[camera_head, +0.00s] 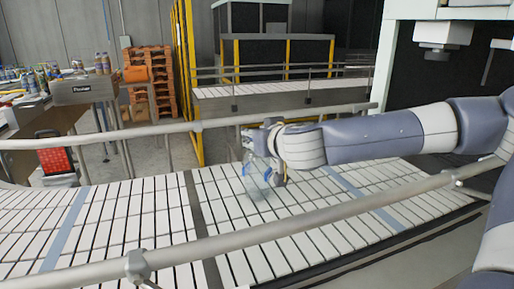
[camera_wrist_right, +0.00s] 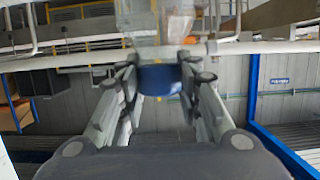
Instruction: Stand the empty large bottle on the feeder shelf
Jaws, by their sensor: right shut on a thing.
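A clear, empty-looking bottle (camera_head: 258,184) hangs below my right gripper (camera_head: 266,146) over the white slatted conveyor in the head view. It is see-through and faint there, so its exact tilt and any gap to the slats are hard to tell. In the right wrist view the clear bottle body (camera_wrist_right: 158,24) shows at the top, with a blue part (camera_wrist_right: 160,79) between the fingers. My right gripper (camera_wrist_right: 160,82) is shut on the bottle. My left gripper is not in view. I cannot tell which surface is the feeder shelf.
The slatted conveyor (camera_head: 150,207) has grey rails (camera_head: 300,225) along its near and far sides. A table at the left holds many bottles (camera_head: 30,78) beside a grey box (camera_head: 83,90). Orange pallets (camera_head: 150,75), a yellow post (camera_head: 185,70) and another conveyor (camera_head: 285,88) stand behind.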

